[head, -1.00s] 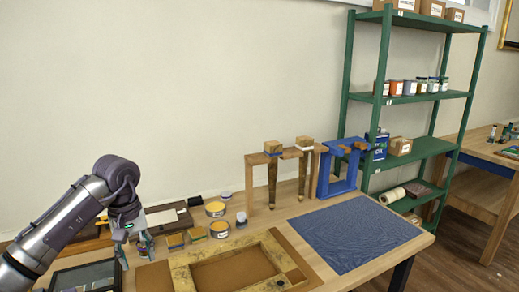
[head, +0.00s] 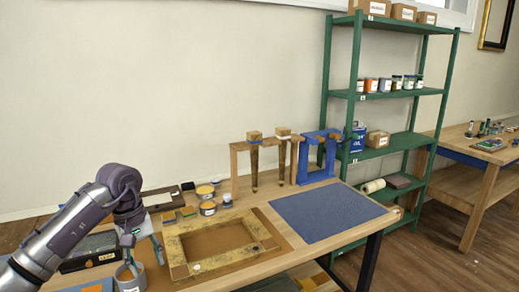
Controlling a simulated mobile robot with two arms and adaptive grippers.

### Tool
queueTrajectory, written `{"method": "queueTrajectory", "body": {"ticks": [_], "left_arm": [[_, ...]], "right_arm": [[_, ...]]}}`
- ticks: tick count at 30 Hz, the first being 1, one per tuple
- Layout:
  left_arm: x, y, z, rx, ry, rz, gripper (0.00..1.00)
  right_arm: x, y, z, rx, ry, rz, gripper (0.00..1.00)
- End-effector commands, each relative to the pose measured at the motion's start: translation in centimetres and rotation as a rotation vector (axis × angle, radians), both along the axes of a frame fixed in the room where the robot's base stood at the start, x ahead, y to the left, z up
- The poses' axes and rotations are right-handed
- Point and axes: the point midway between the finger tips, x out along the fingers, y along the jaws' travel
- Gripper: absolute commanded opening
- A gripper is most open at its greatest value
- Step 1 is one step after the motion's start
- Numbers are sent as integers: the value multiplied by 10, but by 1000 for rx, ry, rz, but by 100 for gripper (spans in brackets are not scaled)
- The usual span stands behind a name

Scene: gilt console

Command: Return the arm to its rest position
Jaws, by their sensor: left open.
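My left arm comes in from the left edge, bent at the elbow, with its gripper (head: 145,262) pointing down. The gripper is open, and I see nothing between its fingers. It hangs at the left part of the workbench (head: 290,250), in front of the gilt frame's left end. One finger overlaps a grey pot (head: 131,280) in the picture; I cannot tell whether they touch. My right gripper is not in view.
A gilt frame (head: 187,268) lies on the bench beside a blue mat (head: 325,213). Small tins (head: 208,208) and wooden and blue stands (head: 318,158) are behind. A dark box (head: 90,252) lies left, near my arm. A green shelf (head: 395,96) stands at right.

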Motion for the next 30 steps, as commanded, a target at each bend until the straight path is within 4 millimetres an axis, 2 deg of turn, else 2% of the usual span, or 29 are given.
{"method": "queueTrajectory", "body": {"ticks": [8,13,16,19,22,23,24,25,28,29,30], "left_arm": [[0,-47,-42,-234,75,136,49],[-2,-94,-78,-483,193,333,49],[-3,-130,-104,-692,332,546,49],[1,-162,-134,-939,552,877,49],[11,-173,-180,-1189,873,1362,49],[14,-169,-199,-1252,979,1527,49],[15,-160,-228,-1323,1121,1752,49],[14,-151,-248,-1365,1216,1904,49],[-1,-122,-315,-1442,1463,2331,49],[-9,-113,-335,1376,-1442,-2315,49],[-22,-102,-361,1257,-1373,-2229,49]], "right_arm": [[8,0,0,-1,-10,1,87],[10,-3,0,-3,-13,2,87],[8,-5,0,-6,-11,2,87],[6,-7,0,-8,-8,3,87],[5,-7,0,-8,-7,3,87],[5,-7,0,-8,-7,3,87],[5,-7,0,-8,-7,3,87],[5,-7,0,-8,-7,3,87],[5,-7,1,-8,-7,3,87],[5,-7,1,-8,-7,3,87],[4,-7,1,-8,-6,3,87]]}}
